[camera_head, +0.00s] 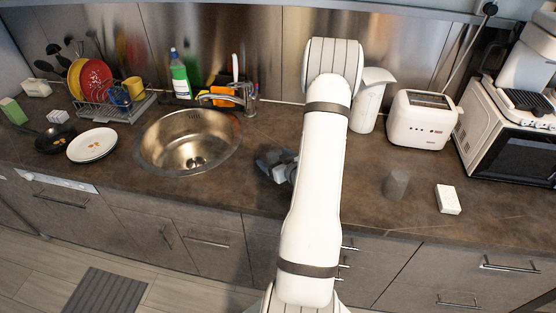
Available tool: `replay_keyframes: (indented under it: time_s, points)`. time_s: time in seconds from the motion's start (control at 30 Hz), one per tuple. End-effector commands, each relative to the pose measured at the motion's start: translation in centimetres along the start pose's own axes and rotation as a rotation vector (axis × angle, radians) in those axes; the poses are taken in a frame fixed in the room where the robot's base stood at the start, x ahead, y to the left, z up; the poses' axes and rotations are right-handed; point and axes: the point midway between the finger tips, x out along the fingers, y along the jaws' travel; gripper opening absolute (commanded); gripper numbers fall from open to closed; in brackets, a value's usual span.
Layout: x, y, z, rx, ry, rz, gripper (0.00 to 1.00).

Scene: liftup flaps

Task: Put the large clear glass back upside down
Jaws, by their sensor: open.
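A see-through greyish glass (397,184) stands on the brown countertop to the right of my arm, left of a small white box. It looks wider at the top than at the base, but I cannot tell for certain which end is its mouth. My gripper (274,166) is over the counter between the sink and my arm, well to the left of the glass. It is open, and no object shows in it. Part of it is hidden behind my white arm.
A white toaster (421,119), a white jug (371,99), a small white box (448,199) and a microwave (510,133) are on the right. The sink (187,140), plates (92,145), a pan (55,138) and a dish rack (115,106) are on the left.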

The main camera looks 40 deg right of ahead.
Motion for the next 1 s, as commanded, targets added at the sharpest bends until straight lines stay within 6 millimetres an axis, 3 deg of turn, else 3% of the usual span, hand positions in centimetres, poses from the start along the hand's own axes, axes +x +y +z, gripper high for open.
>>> replay_keyframes:
  time_s: [0.07,0.73,1.0]
  points:
    - [-0.01,-0.01,0.02,0.0,0.0,0.0,0.81]
    - [-0.01,-0.09,-0.01,-0.001,0.0,-0.001,0.27]
    - [-0.02,-0.1,-0.16,-0.002,0.001,-0.002,0.27]
